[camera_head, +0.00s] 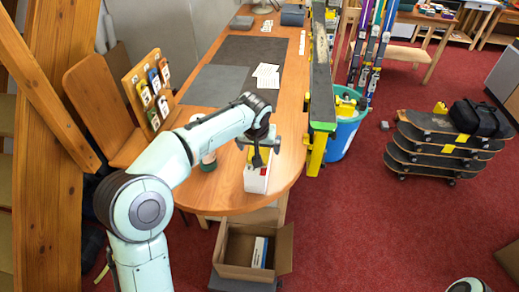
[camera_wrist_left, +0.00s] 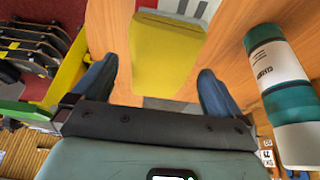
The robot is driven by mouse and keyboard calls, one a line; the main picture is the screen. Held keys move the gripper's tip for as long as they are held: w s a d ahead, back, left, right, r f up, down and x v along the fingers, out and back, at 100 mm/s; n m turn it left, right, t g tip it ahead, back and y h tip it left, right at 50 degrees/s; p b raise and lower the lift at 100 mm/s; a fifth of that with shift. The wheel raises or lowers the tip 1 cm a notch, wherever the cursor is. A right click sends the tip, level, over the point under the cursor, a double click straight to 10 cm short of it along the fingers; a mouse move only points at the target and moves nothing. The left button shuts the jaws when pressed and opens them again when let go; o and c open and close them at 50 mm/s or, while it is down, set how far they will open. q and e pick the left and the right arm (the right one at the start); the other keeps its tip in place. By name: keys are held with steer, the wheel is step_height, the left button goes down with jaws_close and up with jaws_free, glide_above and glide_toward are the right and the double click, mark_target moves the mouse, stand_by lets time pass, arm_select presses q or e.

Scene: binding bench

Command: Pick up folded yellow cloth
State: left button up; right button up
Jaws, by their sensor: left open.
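The folded yellow cloth (camera_wrist_left: 165,52) shows in the left wrist view as a flat yellow piece with rounded corners, between and beyond my open fingers. In the head view only a small yellow patch (camera_head: 250,154) shows behind my left gripper (camera_head: 257,157), at a white box-like thing (camera_head: 256,181) near the table's rounded front end. I cannot tell how the cloth rests on it. My left gripper also shows in the left wrist view (camera_wrist_left: 155,85), open and empty, with the cloth apart from its fingers. My right gripper is not in view.
A green and white cylinder (camera_wrist_left: 278,85) stands close right in the wrist view. An open cardboard box (camera_head: 235,250) is below the table (camera_head: 205,190). Skateboards (camera_head: 435,150) are stacked at right.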

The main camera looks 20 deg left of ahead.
arm_select(q)
steer(key=shift+f, duration=0.1)
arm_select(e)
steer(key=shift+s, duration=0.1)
arm_select(q)
steer(key=c, duration=1.1)
step_height(320, 180, up, 20)
steer(key=p, duration=0.2)
steer(key=shift+p, duration=0.35)
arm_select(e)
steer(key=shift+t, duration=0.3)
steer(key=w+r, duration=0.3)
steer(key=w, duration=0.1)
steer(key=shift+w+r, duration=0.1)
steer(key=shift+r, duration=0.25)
